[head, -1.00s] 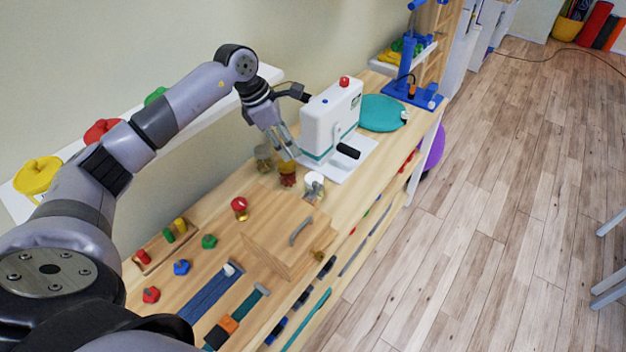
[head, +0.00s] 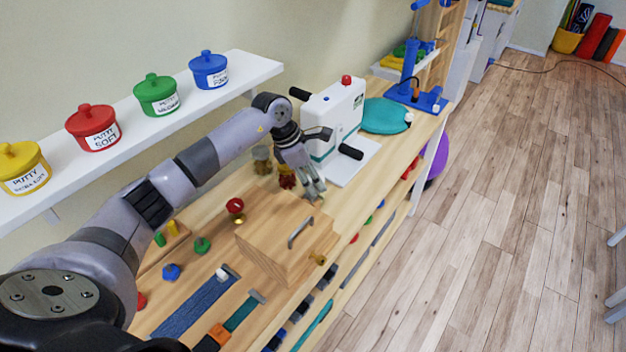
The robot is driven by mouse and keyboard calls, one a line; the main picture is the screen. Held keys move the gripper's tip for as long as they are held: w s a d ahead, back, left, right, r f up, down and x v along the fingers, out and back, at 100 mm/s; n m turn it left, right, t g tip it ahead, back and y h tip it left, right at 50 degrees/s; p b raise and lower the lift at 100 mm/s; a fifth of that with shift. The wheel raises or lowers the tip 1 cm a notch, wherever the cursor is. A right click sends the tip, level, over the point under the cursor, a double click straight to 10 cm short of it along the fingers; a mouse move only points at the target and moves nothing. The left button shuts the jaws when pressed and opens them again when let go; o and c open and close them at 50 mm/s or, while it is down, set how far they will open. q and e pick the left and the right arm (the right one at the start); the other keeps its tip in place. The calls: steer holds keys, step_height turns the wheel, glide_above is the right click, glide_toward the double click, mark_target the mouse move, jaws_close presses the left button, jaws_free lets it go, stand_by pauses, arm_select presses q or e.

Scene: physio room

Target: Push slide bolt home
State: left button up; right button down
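A wooden box (head: 262,238) stands on the bench, with a grey bar handle (head: 300,232) and a small brass fitting (head: 318,258) on its near right side. Which of these parts is the slide bolt, I cannot tell for sure at this size. A red knob on a brass stem (head: 235,207) stands at the box's back left. My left gripper (head: 315,193) points down just behind the box, fingers slightly apart, with nothing visible between them. It covers the spot where a white cup stood. My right gripper is out of view.
A white machine with a red button (head: 332,118) and black handles stands behind the gripper. Amber jars (head: 286,176) are close to the gripper's left. A shelf (head: 150,125) with putty pots runs along the wall.

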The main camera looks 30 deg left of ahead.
arm_select(q)
steer(key=shift+c, duration=0.2)
jaws_close()
stand_by(0.6)
